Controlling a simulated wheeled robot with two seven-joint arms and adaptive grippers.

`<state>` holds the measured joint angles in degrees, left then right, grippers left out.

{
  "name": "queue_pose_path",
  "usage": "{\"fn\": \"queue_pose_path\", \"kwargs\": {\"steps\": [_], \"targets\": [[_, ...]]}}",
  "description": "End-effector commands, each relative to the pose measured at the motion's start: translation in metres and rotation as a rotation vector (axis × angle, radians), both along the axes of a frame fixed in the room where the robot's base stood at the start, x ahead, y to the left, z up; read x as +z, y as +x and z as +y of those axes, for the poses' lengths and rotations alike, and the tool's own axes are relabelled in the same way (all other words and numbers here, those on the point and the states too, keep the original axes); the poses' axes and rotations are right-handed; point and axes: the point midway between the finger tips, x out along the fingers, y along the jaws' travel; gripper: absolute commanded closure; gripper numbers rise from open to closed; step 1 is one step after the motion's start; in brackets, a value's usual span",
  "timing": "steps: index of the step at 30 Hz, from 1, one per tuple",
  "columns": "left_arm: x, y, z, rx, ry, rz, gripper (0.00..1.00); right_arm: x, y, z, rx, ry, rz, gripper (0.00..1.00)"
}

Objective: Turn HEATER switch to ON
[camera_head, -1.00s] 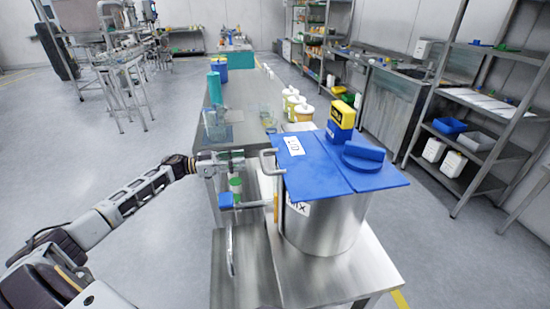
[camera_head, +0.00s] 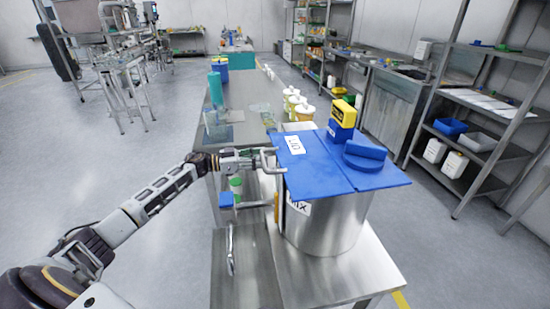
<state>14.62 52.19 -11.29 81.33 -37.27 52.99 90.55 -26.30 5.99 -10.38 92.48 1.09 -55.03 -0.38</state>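No switch marked HEATER can be made out in this view. A steel tank (camera_head: 325,232) labelled MIX stands on a steel table, under a blue lid (camera_head: 318,168) with a white label and a bent metal handle (camera_head: 270,160) on its left side. My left gripper (camera_head: 254,161) reaches in from the left, level with that handle, its tips right beside it. Whether they touch it, and whether the fingers are open or shut, is too small to tell. My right gripper is out of view.
A blue-ended lever (camera_head: 226,200) and a green-capped container (camera_head: 236,186) sit just below my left gripper. A yellow and blue box (camera_head: 342,118) stands at the lid's back edge.

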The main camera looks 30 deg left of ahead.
Motion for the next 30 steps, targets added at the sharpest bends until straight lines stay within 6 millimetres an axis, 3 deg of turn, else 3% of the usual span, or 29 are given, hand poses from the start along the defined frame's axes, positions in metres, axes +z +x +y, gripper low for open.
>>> {"fn": "queue_pose_path", "kwargs": {"steps": [15, 30], "targets": [[0.000, 0.031, -0.040, 0.001, -0.001, -0.001, 0.64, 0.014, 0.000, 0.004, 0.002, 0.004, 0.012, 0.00], [0.000, 0.036, -0.047, 0.000, 0.000, 0.000, 0.64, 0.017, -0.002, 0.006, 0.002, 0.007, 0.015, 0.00]]}}
